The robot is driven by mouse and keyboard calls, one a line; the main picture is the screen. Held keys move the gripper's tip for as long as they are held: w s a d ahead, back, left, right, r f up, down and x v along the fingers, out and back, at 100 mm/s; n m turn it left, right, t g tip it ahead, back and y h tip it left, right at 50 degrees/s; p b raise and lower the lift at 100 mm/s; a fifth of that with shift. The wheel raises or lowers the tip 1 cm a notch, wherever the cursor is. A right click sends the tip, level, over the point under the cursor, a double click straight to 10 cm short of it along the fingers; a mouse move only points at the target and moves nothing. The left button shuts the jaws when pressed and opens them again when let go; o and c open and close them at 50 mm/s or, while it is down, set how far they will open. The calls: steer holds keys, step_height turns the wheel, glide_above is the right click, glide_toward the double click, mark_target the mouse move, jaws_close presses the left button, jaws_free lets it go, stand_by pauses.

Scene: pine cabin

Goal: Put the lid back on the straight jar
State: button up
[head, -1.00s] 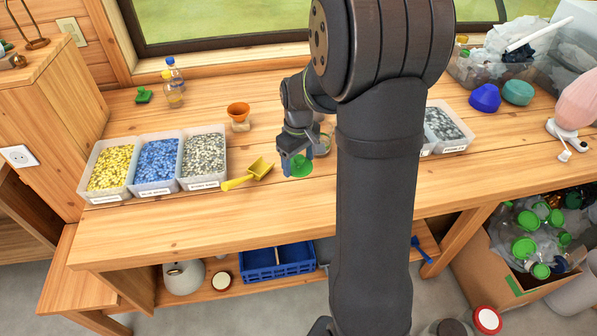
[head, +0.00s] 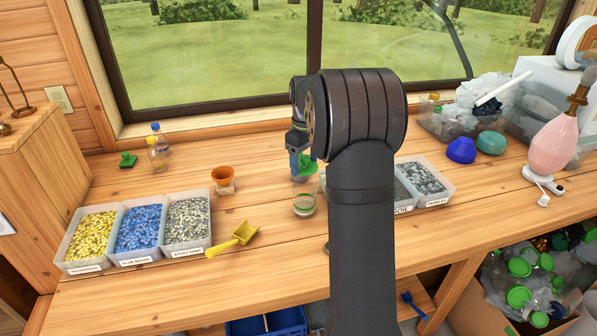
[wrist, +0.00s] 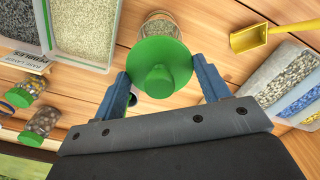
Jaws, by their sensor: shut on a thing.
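The green lid (head: 309,166) has a raised round knob. My gripper (head: 302,172) is shut on it and holds it above the table, up and behind the jar in the head view. In the wrist view the lid (wrist: 160,66) sits between the two blue fingers of my gripper (wrist: 162,72). The straight jar (head: 304,204) is clear glass with pale contents, open and upright on the table. In the wrist view the jar (wrist: 155,22) shows beyond the lid, which partly hides it. The lid is apart from the jar in the head view.
A yellow scoop (head: 236,239) and bins of yellow, blue and grey pellets (head: 187,222) lie left of the jar. Grey bins (head: 424,180) are at right, partly behind my arm. Lidded jars (wrist: 40,122) show in the wrist view.

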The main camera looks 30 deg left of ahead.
step_height(320, 180, down, 6)
stand_by(0.6)
steer(key=shift+f, duration=0.3)
stand_by(1.7)
steer(key=o, duration=1.2)
steer(key=shift+c, duration=0.2)
steer(key=shift+r, duration=0.1)
steer(key=shift+r, duration=3.45)
steer(key=shift+c, duration=0.4)
jaws_close()
